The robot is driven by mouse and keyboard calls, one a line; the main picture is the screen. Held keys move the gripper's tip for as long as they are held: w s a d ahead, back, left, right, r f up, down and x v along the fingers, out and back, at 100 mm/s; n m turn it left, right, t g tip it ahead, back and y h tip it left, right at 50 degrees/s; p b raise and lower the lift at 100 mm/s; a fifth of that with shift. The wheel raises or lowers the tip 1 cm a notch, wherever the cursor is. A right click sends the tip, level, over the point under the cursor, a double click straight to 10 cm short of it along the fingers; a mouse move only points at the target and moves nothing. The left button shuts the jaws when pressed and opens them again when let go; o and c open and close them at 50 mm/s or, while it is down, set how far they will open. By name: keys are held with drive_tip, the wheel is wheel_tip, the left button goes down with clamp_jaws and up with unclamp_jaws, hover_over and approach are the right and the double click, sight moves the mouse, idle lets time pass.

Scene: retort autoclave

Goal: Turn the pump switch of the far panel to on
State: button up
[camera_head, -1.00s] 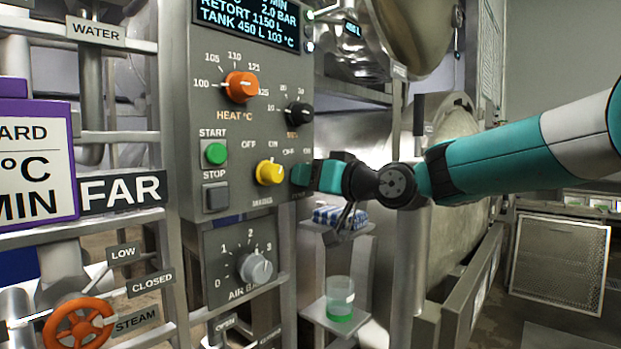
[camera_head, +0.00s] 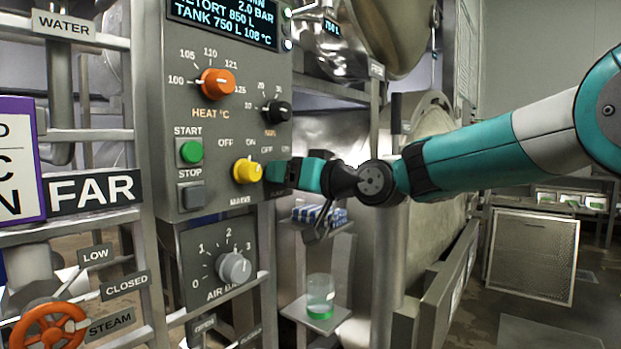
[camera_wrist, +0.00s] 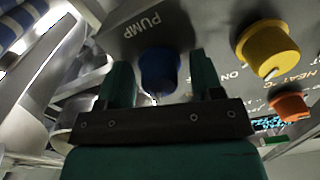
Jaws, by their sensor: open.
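The pump switch is a blue knob (camera_wrist: 158,72) under the label PUMP in the wrist view. My gripper (camera_wrist: 158,90) is open, with one green finger on each side of the knob. Whether the fingers touch it I cannot tell. In the head view my gripper (camera_head: 282,172) is at the right edge of the grey panel (camera_head: 215,130) and hides the pump knob. OFF and ON labels show just above it. Which way the knob points I cannot make out. A sign reading FAR (camera_head: 95,191) is left of the panel.
The yellow knob (camera_head: 247,171) is close left of my gripper. The orange heat knob (camera_head: 217,84), a black knob (camera_head: 276,111) and green start button (camera_head: 191,152) are on the same panel. A shelf below holds a beaker (camera_head: 320,292) with green liquid.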

drive_tip(key=b+v, duration=0.5)
drive_tip(key=v, duration=1.2)
drive_tip(key=shift+s+f, duration=0.1)
drive_tip(key=shift+s, duration=0.05)
